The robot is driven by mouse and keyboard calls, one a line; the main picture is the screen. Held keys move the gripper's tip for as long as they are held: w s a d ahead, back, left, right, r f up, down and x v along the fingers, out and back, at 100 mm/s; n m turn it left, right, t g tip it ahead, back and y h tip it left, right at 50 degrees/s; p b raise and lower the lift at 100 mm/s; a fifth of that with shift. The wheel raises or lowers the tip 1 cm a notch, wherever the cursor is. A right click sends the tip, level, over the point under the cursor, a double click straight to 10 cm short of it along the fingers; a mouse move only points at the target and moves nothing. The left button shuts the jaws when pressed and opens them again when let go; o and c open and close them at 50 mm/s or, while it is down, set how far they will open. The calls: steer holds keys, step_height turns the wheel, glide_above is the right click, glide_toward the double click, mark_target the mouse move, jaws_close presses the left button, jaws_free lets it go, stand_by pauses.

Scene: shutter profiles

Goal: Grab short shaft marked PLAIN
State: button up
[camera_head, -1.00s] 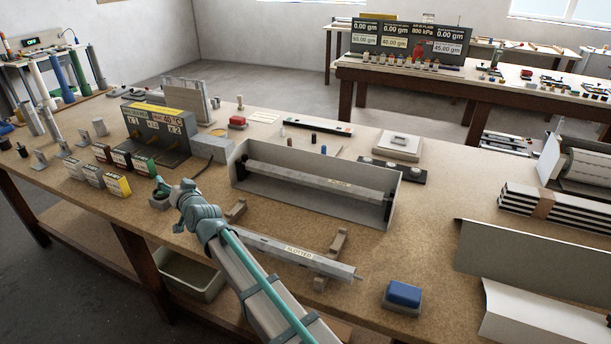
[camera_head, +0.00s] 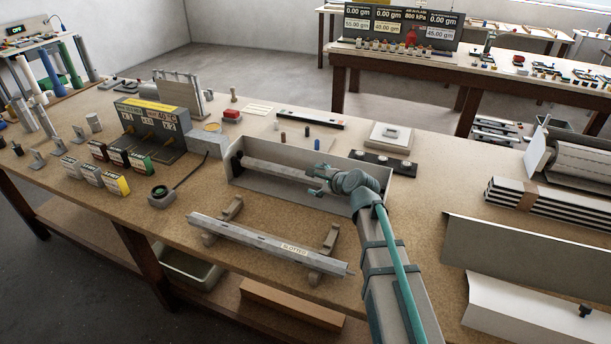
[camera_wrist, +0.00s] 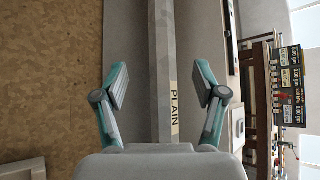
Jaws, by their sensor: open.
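The shaft marked PLAIN is a grey bar held inside a long open grey box (camera_head: 240,185). In the head view, the left part of the bar (camera_head: 280,174) shows, and my arm hides its right part. My gripper (camera_head: 314,182) is over the box, near the bar. In the wrist view, the PLAIN shaft (camera_wrist: 163,70) runs between the two open fingers of my gripper (camera_wrist: 161,85), with its label (camera_wrist: 174,108) near the right finger. The fingers are apart from the shaft on both sides. A second grey shaft marked SLOTTED (camera_head: 265,243) lies on two supports in front of the box.
A round dark-topped item with a rod (camera_head: 160,193) stands left of the box. A white pad (camera_head: 389,135) and a black strip with white discs (camera_head: 384,163) are behind it. Stacked profiles (camera_head: 540,205) and bent sheets (camera_head: 525,250) lie to the right.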

mark_target(304, 176)
steer(key=p+x, duration=0.1)
steer(key=x, duration=0.4)
steer(key=p+x, duration=0.2)
steer(key=x, duration=0.2)
steer(key=shift+w, duration=0.45)
steer(key=shift+a+f, duration=0.15)
steer(key=shift+f, duration=0.05)
jaws_close()
